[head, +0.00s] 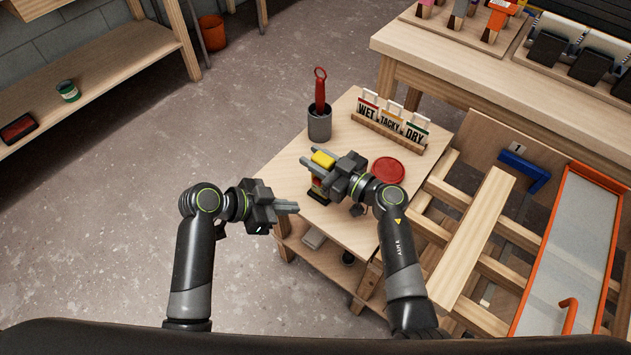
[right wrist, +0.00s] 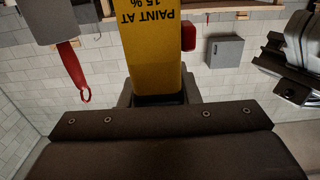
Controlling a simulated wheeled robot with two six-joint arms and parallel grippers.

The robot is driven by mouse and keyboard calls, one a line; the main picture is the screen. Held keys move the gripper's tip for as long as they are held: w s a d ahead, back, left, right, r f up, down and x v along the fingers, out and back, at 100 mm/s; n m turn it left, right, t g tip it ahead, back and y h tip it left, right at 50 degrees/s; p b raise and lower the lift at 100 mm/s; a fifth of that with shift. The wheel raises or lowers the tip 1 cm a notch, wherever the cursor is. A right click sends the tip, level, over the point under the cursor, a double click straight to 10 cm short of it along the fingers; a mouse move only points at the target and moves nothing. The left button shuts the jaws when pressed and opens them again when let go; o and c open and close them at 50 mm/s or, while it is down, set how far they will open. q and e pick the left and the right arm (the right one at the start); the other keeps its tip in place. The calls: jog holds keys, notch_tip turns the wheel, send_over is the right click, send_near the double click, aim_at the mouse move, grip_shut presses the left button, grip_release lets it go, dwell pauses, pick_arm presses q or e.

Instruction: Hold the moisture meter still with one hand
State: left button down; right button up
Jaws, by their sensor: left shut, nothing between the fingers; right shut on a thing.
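The moisture meter (head: 323,159) shows its yellow top between the fingers of my right gripper (head: 312,158), near the table's left side. Below it, dark and red parts reach down close to the tabletop; whether they touch it I cannot tell. In the right wrist view the yellow body (right wrist: 153,45) reads "PAINT AT 15 %" upside down, held in the dark jaws. My right gripper is shut on it. My left gripper (head: 298,208) is shut and empty, to the left of and below the meter, apart from it.
On the small table (head: 285,178) stand a grey cup (head: 319,124) with a red-handled tool (head: 320,88), a rack of WET, TACKY and DRY cards (head: 388,128) and a red disc (head: 387,170). A workbench (head: 460,60) is behind. Battens (head: 465,245) lie at right.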

jog(key=o, duration=1.2)
jog(key=shift+c, duration=0.2)
jog(key=v, duration=1.2)
